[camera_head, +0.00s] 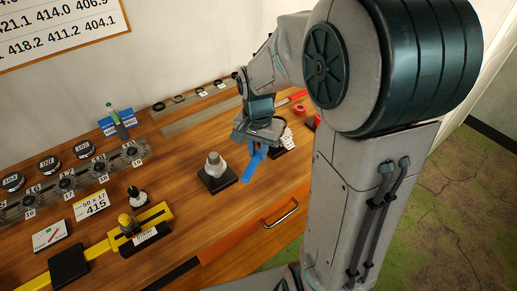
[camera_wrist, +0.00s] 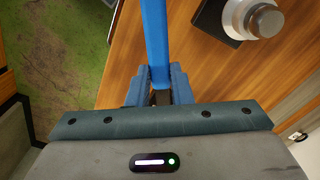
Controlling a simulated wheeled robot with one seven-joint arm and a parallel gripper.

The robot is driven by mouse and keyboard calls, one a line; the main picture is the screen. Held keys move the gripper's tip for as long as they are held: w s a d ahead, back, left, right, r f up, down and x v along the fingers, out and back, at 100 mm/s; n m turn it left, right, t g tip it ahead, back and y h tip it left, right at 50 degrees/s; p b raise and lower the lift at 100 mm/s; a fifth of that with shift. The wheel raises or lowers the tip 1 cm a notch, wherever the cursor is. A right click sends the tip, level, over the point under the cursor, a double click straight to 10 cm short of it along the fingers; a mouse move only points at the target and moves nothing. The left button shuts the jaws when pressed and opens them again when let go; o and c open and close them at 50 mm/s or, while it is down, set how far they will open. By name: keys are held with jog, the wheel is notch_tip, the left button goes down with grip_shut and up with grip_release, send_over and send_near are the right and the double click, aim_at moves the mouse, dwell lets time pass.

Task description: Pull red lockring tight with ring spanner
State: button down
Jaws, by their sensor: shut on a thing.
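My gripper (camera_wrist: 160,84) is shut on a long blue bar (camera_wrist: 156,38), which looks like the ring spanner's handle. The bar runs from between the blue fingers to the top edge of the wrist view, so its far end is out of sight there. In the head view my gripper (camera_head: 262,148) is above the right part of the bench, with blue showing below it. A red round part (camera_head: 312,122), perhaps the lockring, shows partly behind my arm. I cannot tell whether the spanner touches it.
A grey stepped post on a black base (camera_head: 214,170) stands left of my gripper. A red-handled thing (camera_head: 298,95) lies behind. A yellow gauge (camera_head: 130,232), a 415 card (camera_head: 96,205) and several black pucks fill the left. The bench's front edge has a drawer handle (camera_head: 281,213).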

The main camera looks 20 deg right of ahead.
jog(key=shift+f+b, duration=0.8)
jog(key=shift+f, duration=0.15)
dwell(0.5)
jog(key=c, duration=2)
grip_release()
grip_shut()
jog(key=shift+w+a+m, duration=0.75)
jog(key=shift+w+m, duration=0.05)
jog(key=shift+m, duration=0.1)
jog(key=shift+w+a, duration=0.1)
jog(key=shift+w+a+m+b, duration=0.3)
jog(key=shift+w+a+m, duration=0.3)
jog(key=shift+w+m, duration=0.2)
jog(key=shift+w+a, duration=0.1)
